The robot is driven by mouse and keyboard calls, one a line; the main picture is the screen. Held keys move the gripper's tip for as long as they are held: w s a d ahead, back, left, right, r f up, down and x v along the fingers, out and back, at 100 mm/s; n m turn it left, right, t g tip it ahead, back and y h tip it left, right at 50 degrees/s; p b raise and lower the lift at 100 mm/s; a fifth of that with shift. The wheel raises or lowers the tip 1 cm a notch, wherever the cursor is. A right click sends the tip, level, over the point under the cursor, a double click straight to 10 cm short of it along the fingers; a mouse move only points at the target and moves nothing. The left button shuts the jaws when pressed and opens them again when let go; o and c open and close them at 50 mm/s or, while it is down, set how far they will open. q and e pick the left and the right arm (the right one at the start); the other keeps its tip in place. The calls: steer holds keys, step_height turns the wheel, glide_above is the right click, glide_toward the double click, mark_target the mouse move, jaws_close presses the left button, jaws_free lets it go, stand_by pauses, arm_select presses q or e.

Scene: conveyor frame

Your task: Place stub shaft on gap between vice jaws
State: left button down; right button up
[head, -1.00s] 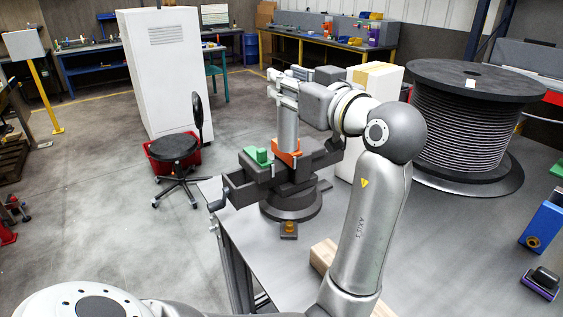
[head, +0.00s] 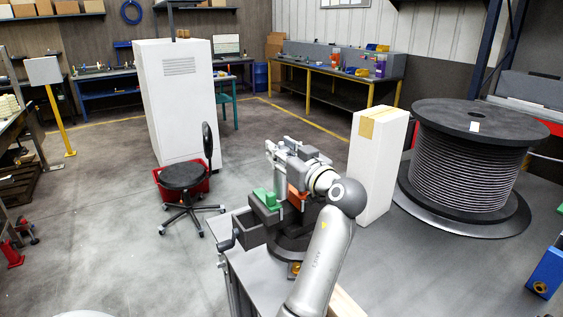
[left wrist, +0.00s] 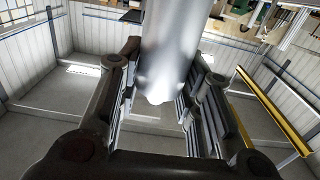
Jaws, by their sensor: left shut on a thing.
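The stub shaft (head: 281,182) is a smooth silver cylinder, held upright over the vice. It also fills the top middle of the left wrist view (left wrist: 168,50). My left gripper (head: 280,156) is shut on it, and its dark fingers (left wrist: 160,100) flank the shaft in the left wrist view. The dark grey vice (head: 262,214) stands at the table edge, with a green jaw block (head: 264,197) on the left and an orange one (head: 297,197) on the right. The shaft hides the gap between them, so I cannot tell whether its lower end is inside. My right gripper is not in view.
A tall white box (head: 378,165) and a large black cable spool (head: 470,155) stand to the right of the vice. A black chair (head: 183,176) is on the left. A small brass-coloured part (head: 295,269) sits before the vice base. Grey tabletop (head: 248,277) is bare at the front left.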

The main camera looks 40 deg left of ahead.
arm_select(q)
steer(key=f, duration=0.1)
steer(key=f+p, duration=0.1)
steer(key=f, duration=0.1)
steer(key=shift+w+a+p, duration=0.2)
steer(key=shift+a+p, duration=0.05)
steer(key=shift+p, duration=0.1)
steer(key=shift+s+f, duration=0.1)
steer(key=shift+f, duration=0.2)
steer(key=shift+d+f, duration=0.1)
steer(key=c, duration=1.5)
jaws_free()
steer(key=shift+f+b, duration=0.15)
steer(key=shift+b, duration=0.15)
steer(key=o, duration=0.5)
